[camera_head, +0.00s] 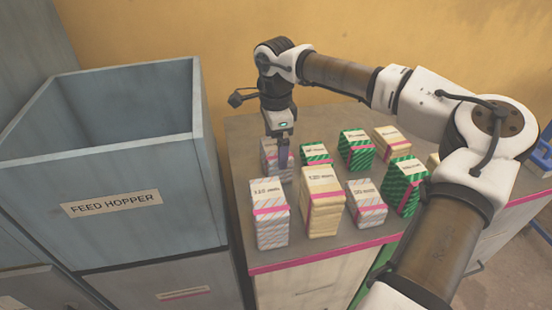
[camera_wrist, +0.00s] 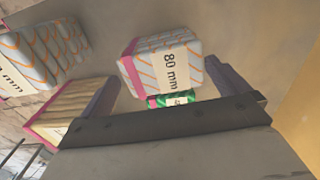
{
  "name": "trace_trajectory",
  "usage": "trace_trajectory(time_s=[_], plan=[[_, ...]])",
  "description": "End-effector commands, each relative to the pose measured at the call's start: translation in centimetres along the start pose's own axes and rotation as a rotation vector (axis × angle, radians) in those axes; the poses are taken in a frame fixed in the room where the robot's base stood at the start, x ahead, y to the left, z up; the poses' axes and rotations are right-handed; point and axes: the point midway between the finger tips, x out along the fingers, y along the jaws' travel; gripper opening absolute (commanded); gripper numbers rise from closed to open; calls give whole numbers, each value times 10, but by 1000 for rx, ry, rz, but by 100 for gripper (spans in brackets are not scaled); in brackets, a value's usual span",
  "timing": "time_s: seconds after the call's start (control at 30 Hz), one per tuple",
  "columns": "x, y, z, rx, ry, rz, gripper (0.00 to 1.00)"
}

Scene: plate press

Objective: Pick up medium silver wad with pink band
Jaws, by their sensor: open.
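The silver wad with orange-pink stripes and a pink band (camera_head: 271,163) stands at the back left of the grey cabinet top. In the wrist view this wad (camera_wrist: 160,65) shows a cream label reading 80 mm. My gripper (camera_head: 283,156) points down over it and partly hides it in the head view. In the wrist view the two dark fingers of my gripper (camera_wrist: 165,84) are apart, with the wad appearing between them. I cannot tell whether either finger touches it.
A larger silver wad (camera_head: 270,213) and a tan wad (camera_head: 322,201) stand in front. A smaller silver wad (camera_head: 367,203) and several green wads, one here (camera_head: 356,151), stand to the right. The tall feed hopper (camera_head: 120,188) borders the cabinet's left; a yellow wall (camera_head: 190,35) is behind.

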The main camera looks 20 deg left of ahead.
Motion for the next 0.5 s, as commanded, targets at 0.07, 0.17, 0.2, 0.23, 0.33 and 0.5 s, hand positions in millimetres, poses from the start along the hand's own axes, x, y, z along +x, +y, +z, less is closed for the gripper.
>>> trace_trajectory(time_s=[0.07, 0.17, 0.2, 0.23, 0.33, 0.5], plan=[[9, 0, 0, 0, -1, 3, 100], [25, -2, -1, -1, -2, 3, 100], [32, -2, -1, -1, -1, 3, 100], [36, -2, -1, -1, -1, 3, 100], [45, -2, -1, -1, -1, 2, 100], [48, -2, -2, 0, 0, 0, 100]])
